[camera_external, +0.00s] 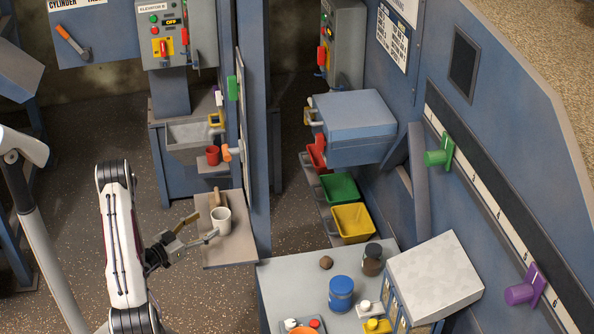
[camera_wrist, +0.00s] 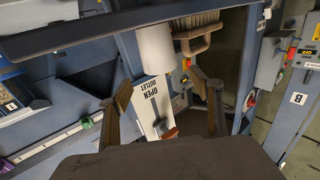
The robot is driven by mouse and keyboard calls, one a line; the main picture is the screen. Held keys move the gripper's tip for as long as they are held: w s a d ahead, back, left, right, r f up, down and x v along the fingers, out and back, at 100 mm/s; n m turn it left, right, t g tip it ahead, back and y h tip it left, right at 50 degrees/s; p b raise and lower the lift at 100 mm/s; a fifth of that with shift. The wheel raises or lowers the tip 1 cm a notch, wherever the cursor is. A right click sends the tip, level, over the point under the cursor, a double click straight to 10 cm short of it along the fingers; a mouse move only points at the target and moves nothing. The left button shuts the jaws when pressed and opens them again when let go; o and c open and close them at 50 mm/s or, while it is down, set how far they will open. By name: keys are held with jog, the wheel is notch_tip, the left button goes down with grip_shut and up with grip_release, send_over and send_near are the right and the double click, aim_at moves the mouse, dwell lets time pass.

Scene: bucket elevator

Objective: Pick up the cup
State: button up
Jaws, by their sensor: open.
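A white cup (camera_external: 221,221) stands on a small tan shelf (camera_external: 232,249) in the external view. It also shows in the wrist view (camera_wrist: 156,48), just beyond the fingertips and between their lines. My gripper (camera_external: 203,226) is open and comes in from the left, with its fingertips close to the cup. In the wrist view my gripper (camera_wrist: 160,80) shows its two fingers spread wide with nothing between them. Whether a fingertip touches the cup cannot be told.
A wooden-handled brush (camera_wrist: 200,32) lies close beside the cup. A red cup (camera_external: 213,156) sits on a higher ledge behind. A blue post (camera_external: 254,130) rises just right of the shelf. A grey table (camera_external: 290,283) with jars stands at the front right.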

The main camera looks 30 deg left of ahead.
aim_at(228, 210)
jog(key=shift+w, duration=0.15)
jog(key=shift+w+d, duration=0.25)
jog(key=shift+w, duration=0.9)
jog(key=shift+w, duration=0.1)
jog(key=shift+w+d+f, duration=0.1)
jog(key=shift+w+d, duration=0.15)
jog(key=shift+w, duration=1)
jog(key=shift+w+d, duration=0.2)
jog(key=shift+w, duration=1)
jog(key=shift+c, duration=0.3)
jog(key=c, duration=1.1)
